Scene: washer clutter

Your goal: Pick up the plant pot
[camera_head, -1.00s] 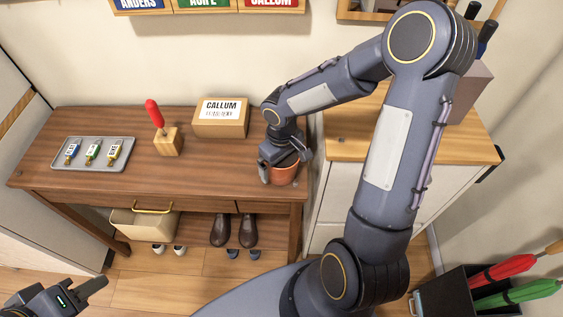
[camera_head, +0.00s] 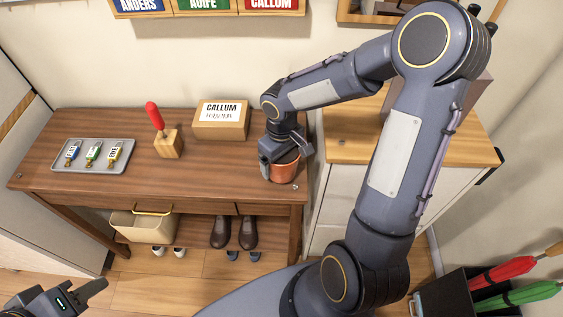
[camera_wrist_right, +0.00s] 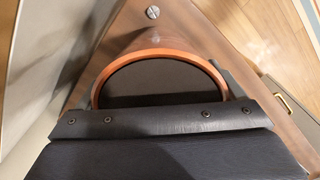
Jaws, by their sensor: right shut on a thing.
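The plant pot (camera_head: 286,172) is terracotta-coloured and upright at the front right corner of the wooden bench. My right gripper (camera_head: 281,154) comes down on it from above and is shut on it. The gripper hides much of the pot's top in the head view. In the right wrist view the pot's orange rim (camera_wrist_right: 152,52) curves around a dark inside, with the gripper's dark plates across its near side. I cannot tell if the pot's base touches the bench. My left gripper (camera_head: 95,289) is at the lower left, away from the bench; its jaw opening is unclear.
On the bench (camera_head: 215,172) are a grey key tray (camera_head: 72,167), a wooden block (camera_head: 168,146) with a red-handled tool, and a cardboard box (camera_head: 220,130) labelled CALLUM. A cabinet (camera_head: 345,150) stands to the right. Shoes and a bin (camera_head: 140,228) are below.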

